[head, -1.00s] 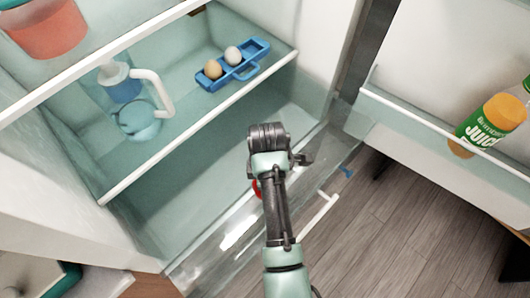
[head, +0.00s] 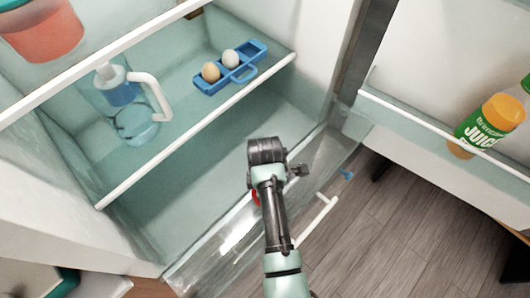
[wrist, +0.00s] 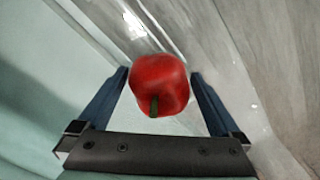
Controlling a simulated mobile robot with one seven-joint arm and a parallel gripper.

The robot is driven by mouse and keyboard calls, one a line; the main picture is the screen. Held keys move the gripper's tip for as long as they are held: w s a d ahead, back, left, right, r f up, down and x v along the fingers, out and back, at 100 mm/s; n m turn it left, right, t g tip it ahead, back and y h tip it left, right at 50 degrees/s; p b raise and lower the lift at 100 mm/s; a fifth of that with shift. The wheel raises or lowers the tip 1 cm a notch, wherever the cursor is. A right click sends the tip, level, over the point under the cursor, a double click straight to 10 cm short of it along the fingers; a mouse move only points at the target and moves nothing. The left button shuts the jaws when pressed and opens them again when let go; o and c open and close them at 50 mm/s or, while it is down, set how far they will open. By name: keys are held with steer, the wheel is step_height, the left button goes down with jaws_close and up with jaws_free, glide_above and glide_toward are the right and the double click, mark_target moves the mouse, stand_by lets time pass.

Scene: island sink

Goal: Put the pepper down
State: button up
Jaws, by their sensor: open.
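The red pepper (wrist: 160,80) with a green stem lies between the two blue fingers of my gripper (wrist: 159,74) in the wrist view. The fingers are open, with a narrow gap on each side of the pepper. The pepper is over or in a clear plastic drawer (wrist: 150,28); I cannot tell whether it touches the bottom. In the head view only a sliver of the pepper (head: 256,198) shows beside my arm, and my fingers are hidden. The clear drawer (head: 225,238) is pulled out at the bottom of the fridge.
A shelf above holds a blue egg tray (head: 232,76) with two eggs and a clear jug (head: 133,110). A red container (head: 40,35) sits higher at left. The open door (head: 445,150) at right holds a juice bottle (head: 488,122). Wooden floor lies below.

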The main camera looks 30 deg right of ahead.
step_height(320, 180, up, 12)
steer(key=shift+r+p, duration=0.15)
steer(key=shift+p, duration=0.15)
stand_by(0.6)
